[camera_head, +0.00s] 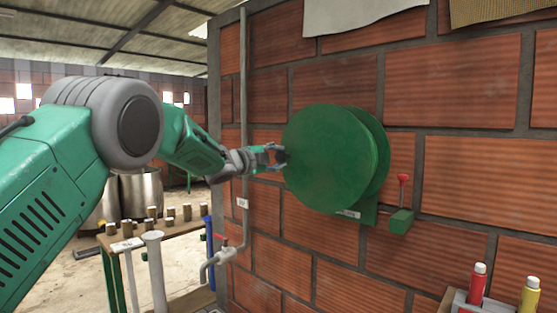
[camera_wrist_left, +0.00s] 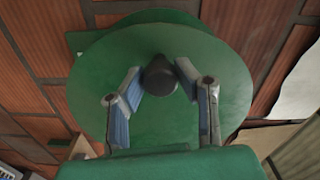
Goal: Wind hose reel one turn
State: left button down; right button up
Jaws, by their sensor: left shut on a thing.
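The green hose reel (camera_head: 335,160) is mounted on the brick wall, its round face turned towards me. It fills much of the left wrist view (camera_wrist_left: 90,85). A dark, round knob (camera_wrist_left: 159,76) stands out from the reel's face in the left wrist view. My left gripper (camera_head: 279,155) is at the left edge of the reel in the head view. In the left wrist view its two fingers (camera_wrist_left: 160,78) are shut on the knob, one on each side. My right gripper is in neither view.
A pipe with a red-handled tap (camera_head: 221,240) runs down the wall left of the reel. A green box with a red-topped lever (camera_head: 403,190) sits to its right. Red (camera_head: 477,283) and yellow bottles (camera_head: 528,298) stand lower right. A table with small cylinders (camera_head: 150,230) is behind left.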

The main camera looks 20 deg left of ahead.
pick_arm(q)
jog(key=c, duration=1.2)
grip_release()
jog(key=shift+f, duration=0.1)
jog(key=shift+w, duration=0.15)
jog(key=v, duration=1.2)
jog(key=shift+w+f, duration=0.1)
